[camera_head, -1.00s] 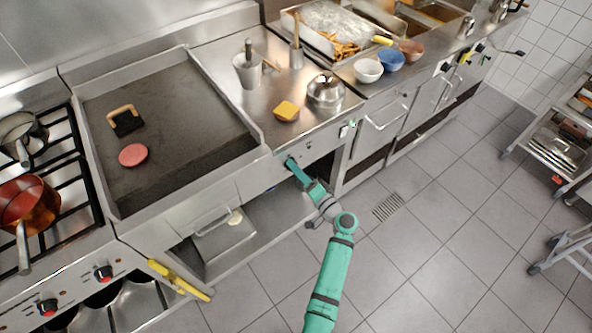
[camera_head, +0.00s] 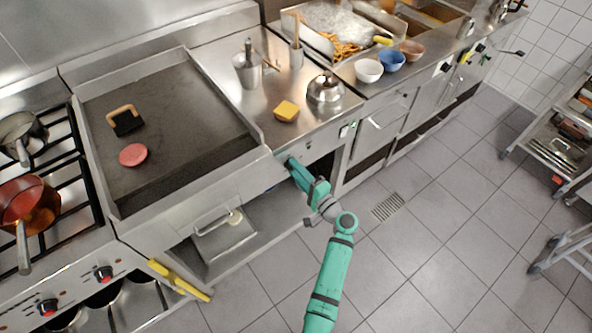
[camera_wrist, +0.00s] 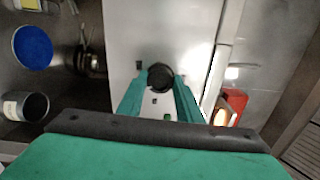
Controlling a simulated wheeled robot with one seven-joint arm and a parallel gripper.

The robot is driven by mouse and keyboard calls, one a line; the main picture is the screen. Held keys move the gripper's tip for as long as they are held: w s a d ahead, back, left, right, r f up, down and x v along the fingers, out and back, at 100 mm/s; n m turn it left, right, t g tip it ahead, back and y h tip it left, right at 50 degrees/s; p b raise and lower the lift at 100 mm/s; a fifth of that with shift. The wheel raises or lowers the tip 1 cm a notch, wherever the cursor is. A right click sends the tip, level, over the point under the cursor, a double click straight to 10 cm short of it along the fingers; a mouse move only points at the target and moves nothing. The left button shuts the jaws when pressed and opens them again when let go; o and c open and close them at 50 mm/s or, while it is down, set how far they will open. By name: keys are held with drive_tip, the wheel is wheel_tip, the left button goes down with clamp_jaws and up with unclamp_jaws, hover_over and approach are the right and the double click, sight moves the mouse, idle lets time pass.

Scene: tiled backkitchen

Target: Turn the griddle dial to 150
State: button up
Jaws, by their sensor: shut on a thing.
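The griddle (camera_head: 180,125) is a dark flat plate with raised steel sides, left of centre in the head view. Its dial (camera_wrist: 160,76) is a round black knob on the steel front panel (camera_wrist: 185,30) in the wrist view. My gripper (camera_wrist: 159,84) is shut on the dial, with one green finger on each side of it. In the head view my gripper (camera_head: 291,164) reaches the griddle's front panel near its right end and hides the dial. The dial's markings and pointer cannot be read.
A pink patty (camera_head: 133,155) and a black press (camera_head: 126,121) lie on the griddle. A stove with an orange pot (camera_head: 30,205) stands at left. A yellow-handled tool (camera_head: 180,280) hangs low in front.

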drive_tip(key=o, duration=1)
drive_tip(key=shift+o, duration=0.2)
drive_tip(key=v, duration=1.1)
drive_tip(key=shift+f, duration=0.1)
